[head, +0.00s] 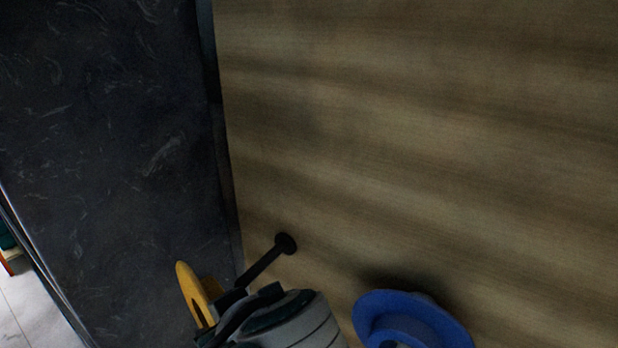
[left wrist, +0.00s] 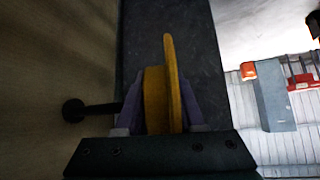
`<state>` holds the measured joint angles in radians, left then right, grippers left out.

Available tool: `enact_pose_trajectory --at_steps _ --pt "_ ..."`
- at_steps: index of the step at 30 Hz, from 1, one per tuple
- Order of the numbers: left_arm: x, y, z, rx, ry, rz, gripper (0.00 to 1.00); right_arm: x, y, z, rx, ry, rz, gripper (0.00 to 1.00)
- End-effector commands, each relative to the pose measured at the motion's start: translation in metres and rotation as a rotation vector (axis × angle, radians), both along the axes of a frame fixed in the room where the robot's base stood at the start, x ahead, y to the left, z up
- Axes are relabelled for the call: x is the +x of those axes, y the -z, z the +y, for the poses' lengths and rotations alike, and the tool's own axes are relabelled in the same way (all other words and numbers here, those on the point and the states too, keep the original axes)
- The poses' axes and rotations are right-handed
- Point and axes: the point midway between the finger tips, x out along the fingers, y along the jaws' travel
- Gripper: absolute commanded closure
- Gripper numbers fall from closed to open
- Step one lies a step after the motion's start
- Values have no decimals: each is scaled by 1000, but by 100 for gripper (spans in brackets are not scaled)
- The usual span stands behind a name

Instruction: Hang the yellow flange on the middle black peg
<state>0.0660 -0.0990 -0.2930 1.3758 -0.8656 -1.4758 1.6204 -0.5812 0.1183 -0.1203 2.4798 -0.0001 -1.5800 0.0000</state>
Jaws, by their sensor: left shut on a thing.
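The yellow flange (head: 192,295) is at the lower left of the head view, partly hidden by my left gripper (head: 222,308). In the left wrist view the flange (left wrist: 157,100) stands on edge between the fingers of my left gripper (left wrist: 160,120), which is shut on it. A black peg (head: 263,262) sticks out of the wooden board beside the gripper. It also shows in the left wrist view (left wrist: 75,110), left of the flange, its tip hidden behind a finger. I cannot tell whether the flange touches it. My right gripper is not in view.
The wooden board (head: 420,130) fills the right of the head view. A blue flange (head: 410,318) is at the board, right of the black peg. A dark marbled wall (head: 100,130) is on the left. A grey-blue box (left wrist: 269,95) shows farther off.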

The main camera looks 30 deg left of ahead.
Motion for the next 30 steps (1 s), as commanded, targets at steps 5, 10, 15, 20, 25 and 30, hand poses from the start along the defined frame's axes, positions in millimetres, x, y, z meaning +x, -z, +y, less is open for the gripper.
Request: enact_pose_trajectory --at_steps 5,10,15,20,25,30 --pt "12 1 0 4 1 -7 100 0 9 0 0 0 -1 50" --pt "22 1 -1 4 1 -7 100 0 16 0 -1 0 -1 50" --pt "31 3 -2 3 1 -7 100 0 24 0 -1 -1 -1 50" --pt "39 3 -3 4 1 -7 100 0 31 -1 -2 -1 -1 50" --pt "49 4 -3 4 1 -7 100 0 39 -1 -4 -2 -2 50" --pt "58 4 -4 3 1 -8 100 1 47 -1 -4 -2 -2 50"
